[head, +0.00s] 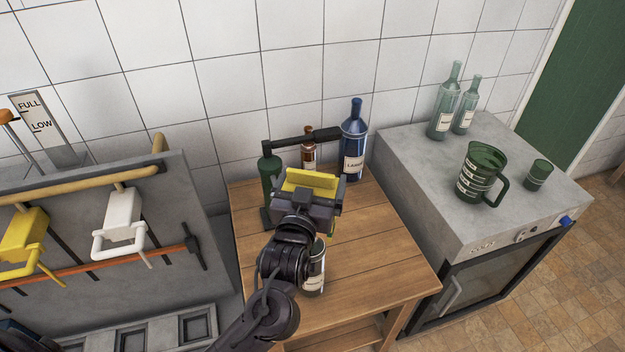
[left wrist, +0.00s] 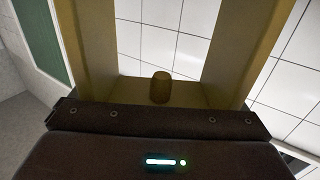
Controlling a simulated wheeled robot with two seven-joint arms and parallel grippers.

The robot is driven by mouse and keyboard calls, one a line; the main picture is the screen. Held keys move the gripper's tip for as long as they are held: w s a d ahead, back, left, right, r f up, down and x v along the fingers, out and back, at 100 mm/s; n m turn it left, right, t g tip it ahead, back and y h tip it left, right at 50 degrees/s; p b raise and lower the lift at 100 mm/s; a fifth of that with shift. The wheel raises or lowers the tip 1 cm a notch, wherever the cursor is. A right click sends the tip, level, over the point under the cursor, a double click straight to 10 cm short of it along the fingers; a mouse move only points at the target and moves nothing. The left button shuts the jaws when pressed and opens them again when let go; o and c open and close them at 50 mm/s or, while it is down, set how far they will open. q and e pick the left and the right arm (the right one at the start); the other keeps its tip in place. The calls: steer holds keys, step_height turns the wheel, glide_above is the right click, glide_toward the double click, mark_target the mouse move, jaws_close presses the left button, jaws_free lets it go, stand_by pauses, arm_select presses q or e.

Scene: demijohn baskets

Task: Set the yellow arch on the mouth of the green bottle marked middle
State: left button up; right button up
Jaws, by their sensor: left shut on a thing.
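My left gripper (head: 308,200) is shut on the yellow arch (head: 311,181) and holds it up over the wooden table. In the left wrist view the arch (left wrist: 95,50) rises from the jaws, with a small knob between its two legs. A dark green bottle (head: 268,168) stands at the table's back left, partly behind a dark stand. Two paler green bottles, one taller (head: 445,108) and one shorter (head: 467,110), stand on the grey oven. I cannot read the word middle on any of them. My right gripper is not in view.
On the wooden table (head: 385,235) stand a blue labelled bottle (head: 354,140), a brown bottle (head: 308,150) and a labelled one (head: 316,270) partly behind my arm. A dark bar (head: 305,138) crosses the back. A green jug (head: 477,175) and cup (head: 538,175) stand on the oven.

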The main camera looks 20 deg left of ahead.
arm_select(q)
steer(key=shift+f+b, duration=3.05)
steer(key=shift+f, duration=2.1)
steer(key=o, duration=0.6)
steer(key=shift+o, duration=0.2)
steer(key=s+b, duration=0.2)
steer(key=s, duration=0.5)
steer(key=shift+s+d, duration=0.25)
steer(key=shift+s, duration=0.15)
